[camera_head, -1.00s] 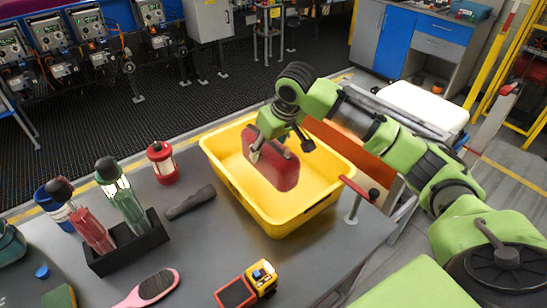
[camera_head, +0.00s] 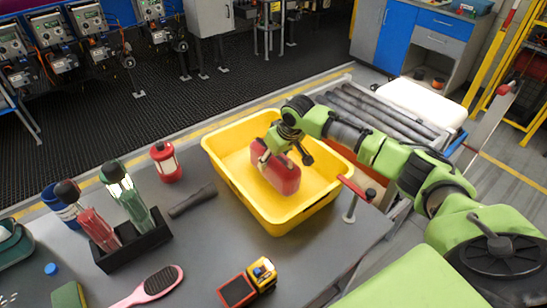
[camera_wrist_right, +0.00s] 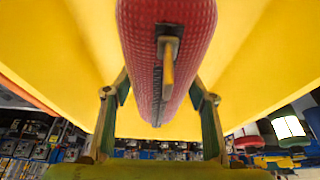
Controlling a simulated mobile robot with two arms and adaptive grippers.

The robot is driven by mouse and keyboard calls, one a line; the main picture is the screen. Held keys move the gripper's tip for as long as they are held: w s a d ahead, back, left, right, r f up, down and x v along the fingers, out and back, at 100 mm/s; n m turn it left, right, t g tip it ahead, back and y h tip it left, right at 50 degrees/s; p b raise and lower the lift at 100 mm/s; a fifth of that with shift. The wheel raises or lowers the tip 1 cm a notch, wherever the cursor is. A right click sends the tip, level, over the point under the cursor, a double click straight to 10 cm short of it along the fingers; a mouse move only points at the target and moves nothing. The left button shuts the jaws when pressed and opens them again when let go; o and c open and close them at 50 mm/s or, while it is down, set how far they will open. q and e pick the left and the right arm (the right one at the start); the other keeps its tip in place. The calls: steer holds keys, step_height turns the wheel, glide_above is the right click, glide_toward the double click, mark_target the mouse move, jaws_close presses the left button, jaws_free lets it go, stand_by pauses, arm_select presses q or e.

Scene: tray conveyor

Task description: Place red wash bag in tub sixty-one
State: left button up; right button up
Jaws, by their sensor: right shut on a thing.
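The red wash bag (camera_head: 280,176) is inside the yellow tub (camera_head: 243,203), down between its walls. My right gripper (camera_head: 284,152) is over the bag and shut on its top. In the right wrist view the bag (camera_wrist_right: 165,25) hangs between the two fingers of the right gripper (camera_wrist_right: 160,95), with yellow tub surface behind it. I cannot tell whether the bag touches the tub floor. No number is readable on the tub. My left gripper is not in view.
A red-handled post (camera_head: 352,205) stands by the tub's right corner. A roller conveyor (camera_head: 375,112) lies behind it. A red lantern (camera_head: 165,162), dark flashlight (camera_head: 193,200), bottle holder (camera_head: 133,247), pink brush (camera_head: 155,285) and toy truck (camera_head: 247,283) are on the grey table.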

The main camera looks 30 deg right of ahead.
steer(key=o, duration=1.4)
steer(key=shift+f, duration=0.15)
steer(key=shift+s+r, duration=0.1)
steer(key=shift+r, duration=0.3)
steer(key=b+v, duration=0.2)
steer(key=v, duration=0.9)
steer(key=shift+s+r, duration=0.15)
steer(key=shift+r, duration=0.1)
